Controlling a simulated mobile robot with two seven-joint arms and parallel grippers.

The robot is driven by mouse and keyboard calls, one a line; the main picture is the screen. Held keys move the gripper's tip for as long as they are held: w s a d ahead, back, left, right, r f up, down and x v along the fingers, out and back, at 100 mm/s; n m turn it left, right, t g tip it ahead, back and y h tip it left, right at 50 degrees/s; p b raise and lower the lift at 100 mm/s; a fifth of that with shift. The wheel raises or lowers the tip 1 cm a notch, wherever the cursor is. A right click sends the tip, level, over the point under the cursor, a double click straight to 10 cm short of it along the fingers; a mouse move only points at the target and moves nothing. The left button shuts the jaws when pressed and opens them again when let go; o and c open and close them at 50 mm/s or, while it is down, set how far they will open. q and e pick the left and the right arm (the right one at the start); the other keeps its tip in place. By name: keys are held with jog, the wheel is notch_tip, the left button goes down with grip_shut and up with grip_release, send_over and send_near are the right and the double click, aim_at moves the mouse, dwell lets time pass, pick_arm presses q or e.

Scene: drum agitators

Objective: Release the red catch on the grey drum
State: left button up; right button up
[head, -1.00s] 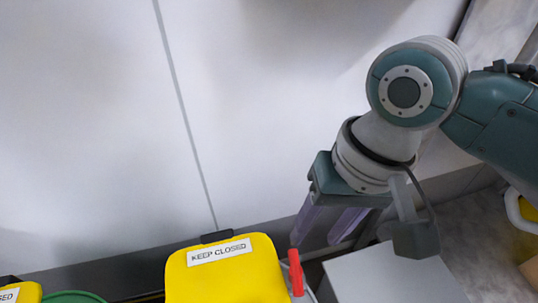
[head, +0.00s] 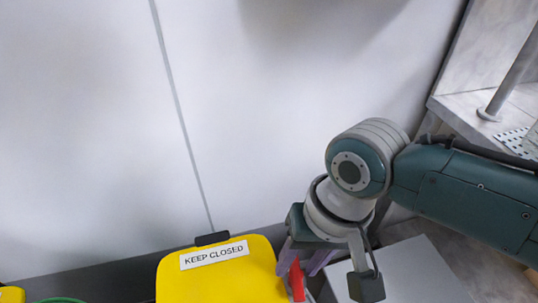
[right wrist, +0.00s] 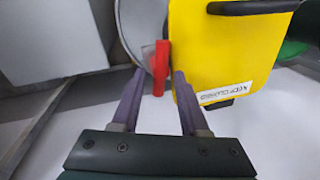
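The red catch (head: 297,281) stands at the right edge of a yellow lid (head: 222,276) labelled "KEEP CLOSED". In the right wrist view the red catch (right wrist: 161,66) is upright between the yellow lid (right wrist: 228,50) and a grey rounded surface (right wrist: 142,28), which seems to be the grey drum. My right gripper (head: 301,262) is open, its purple fingers pointing down at the catch. In the right wrist view its fingertips (right wrist: 160,74) lie one on each side of the catch, with gaps visible. I cannot tell how deep the catch sits between them. My left gripper is out of view.
A grey box-like surface (head: 425,272) lies right of the catch, under my right arm. Another yellow lid (head: 11,295) and a green rounded thing (head: 62,300) are at the lower left. A white wall panel (head: 90,130) stands behind. A shelf (head: 520,95) is at the right.

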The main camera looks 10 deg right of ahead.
grip_shut()
dwell(0.3)
jog(key=shift+n, duration=0.6)
jog(key=shift+n+g, duration=0.3)
jog(key=shift+n, duration=0.3)
jog(key=shift+o, duration=0.8)
grip_release()
